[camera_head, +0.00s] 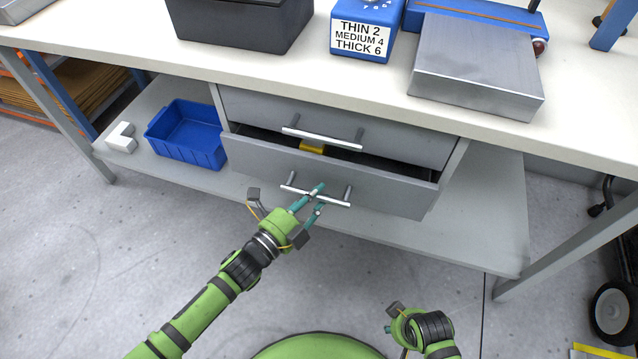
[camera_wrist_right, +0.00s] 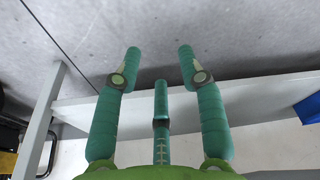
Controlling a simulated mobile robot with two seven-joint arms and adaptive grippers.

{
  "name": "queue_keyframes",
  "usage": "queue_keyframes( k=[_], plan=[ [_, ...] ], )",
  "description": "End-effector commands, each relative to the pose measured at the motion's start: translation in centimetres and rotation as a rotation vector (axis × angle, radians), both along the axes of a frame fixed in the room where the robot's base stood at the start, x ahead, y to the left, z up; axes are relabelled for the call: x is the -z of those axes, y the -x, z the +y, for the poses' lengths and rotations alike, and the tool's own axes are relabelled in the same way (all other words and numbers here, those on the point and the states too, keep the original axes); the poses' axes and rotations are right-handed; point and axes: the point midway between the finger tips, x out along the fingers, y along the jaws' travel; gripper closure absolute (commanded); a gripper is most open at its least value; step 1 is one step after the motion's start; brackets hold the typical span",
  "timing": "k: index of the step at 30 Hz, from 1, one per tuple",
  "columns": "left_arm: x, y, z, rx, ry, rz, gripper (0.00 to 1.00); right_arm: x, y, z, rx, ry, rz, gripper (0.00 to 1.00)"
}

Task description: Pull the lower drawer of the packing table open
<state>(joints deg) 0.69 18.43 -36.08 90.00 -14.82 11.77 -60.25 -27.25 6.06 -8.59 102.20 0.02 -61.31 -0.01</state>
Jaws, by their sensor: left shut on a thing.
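The grey lower drawer (camera_head: 375,185) of the packing table (camera_head: 130,50) is part way out, with a dark gap above its front. Something yellow (camera_head: 312,146) shows in that gap. My left gripper (camera_head: 314,193) is shut on the drawer's silver bar handle (camera_head: 338,202), near its middle. The upper drawer (camera_head: 395,134) above it, with its own bar handle (camera_head: 320,138), is shut. My right gripper is low in the head view, away from the drawers; its teal fingers (camera_wrist_right: 160,70) stand apart and empty in the right wrist view, above the floor.
A blue bin (camera_head: 188,135) and a white block (camera_head: 121,137) stand on the lower shelf left of the drawers. A metal block (camera_head: 475,65), a labelled blue box (camera_head: 362,35) and a dark container (camera_head: 240,25) are on the tabletop. The floor in front is clear.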

Motion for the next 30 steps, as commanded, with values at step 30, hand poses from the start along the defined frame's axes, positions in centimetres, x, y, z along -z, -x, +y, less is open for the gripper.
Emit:
queue_keyframes(
  k=[30],
  plan=[
    [-0.1,21.3,6.9,-0.001,0.001,0.003,1.00,5.7,0.4,-0.9,-0.031,-0.005,-0.120,0.60]
  ],
)
